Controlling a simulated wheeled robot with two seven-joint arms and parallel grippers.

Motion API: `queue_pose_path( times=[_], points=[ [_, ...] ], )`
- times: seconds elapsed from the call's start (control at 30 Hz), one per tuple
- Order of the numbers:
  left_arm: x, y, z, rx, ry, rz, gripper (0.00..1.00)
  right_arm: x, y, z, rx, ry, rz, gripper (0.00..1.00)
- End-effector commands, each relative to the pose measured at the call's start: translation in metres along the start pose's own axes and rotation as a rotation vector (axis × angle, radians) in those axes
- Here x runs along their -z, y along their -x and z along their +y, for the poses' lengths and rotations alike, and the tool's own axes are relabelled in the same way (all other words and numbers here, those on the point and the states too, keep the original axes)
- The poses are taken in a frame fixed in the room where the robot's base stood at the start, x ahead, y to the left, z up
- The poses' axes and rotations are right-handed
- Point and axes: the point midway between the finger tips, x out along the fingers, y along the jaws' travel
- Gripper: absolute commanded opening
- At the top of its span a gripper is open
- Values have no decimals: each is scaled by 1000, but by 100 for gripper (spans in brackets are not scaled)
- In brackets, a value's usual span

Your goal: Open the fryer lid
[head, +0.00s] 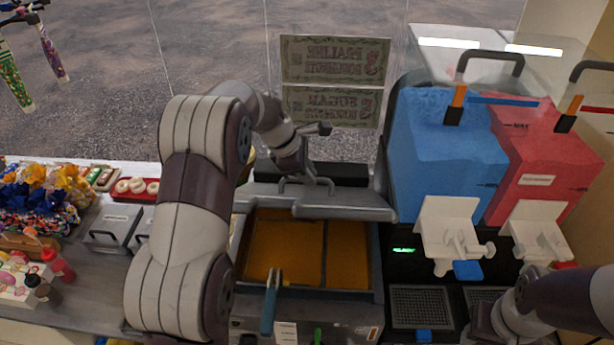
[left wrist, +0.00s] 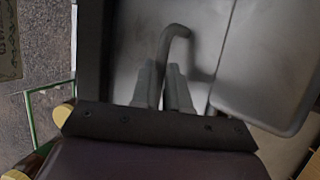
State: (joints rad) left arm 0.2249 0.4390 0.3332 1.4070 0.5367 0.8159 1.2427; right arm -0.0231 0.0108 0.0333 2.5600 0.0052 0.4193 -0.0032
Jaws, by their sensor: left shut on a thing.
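The grey fryer lid (head: 335,203) stands raised at the back of the fryer (head: 375,270), showing its edge and handle side. The oil in the fryer's two wells is uncovered below it. My left gripper (head: 310,176) is at the lid's bent bar handle (head: 322,184). In the left wrist view the fingers (left wrist: 164,85) are shut on the handle (left wrist: 177,33), against the grey lid face (left wrist: 215,45). My right arm shows at the lower right, but its fingers are not visible.
Blue (head: 440,140) and red (head: 545,155) slush tanks stand right of the fryer. A blue-handled tool (head: 269,305) is at the fryer's front. Lidded grey tubs (head: 110,226) and sweets crowd the counter at left. A sign panel (head: 335,80) hangs behind.

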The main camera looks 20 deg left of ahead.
Motion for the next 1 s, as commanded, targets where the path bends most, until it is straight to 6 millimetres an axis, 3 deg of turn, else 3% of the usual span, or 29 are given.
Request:
queue_pose_path(
  times=[0.43, 0.47, 0.5, 0.53, 1.0],
  points=[
    [3, -4, 1, 2, 3, 5, 0, 0, 1, 0, 0, 0, 0, 43],
    [3, -4, 1, 2, 3, 5, 21, 0, 1, 0, 0, 0, 0, 43],
    [3, -4, 1, 3, 3, 4, 34, 0, 1, 0, 0, 0, 0, 43],
    [3, -4, 1, 3, 3, 4, 40, 0, 1, 0, 0, 0, 0, 43],
    [1, -1, 2, 0, 1, 1, 40, 0, 1, 0, 0, 0, 0, 43]
  ],
)
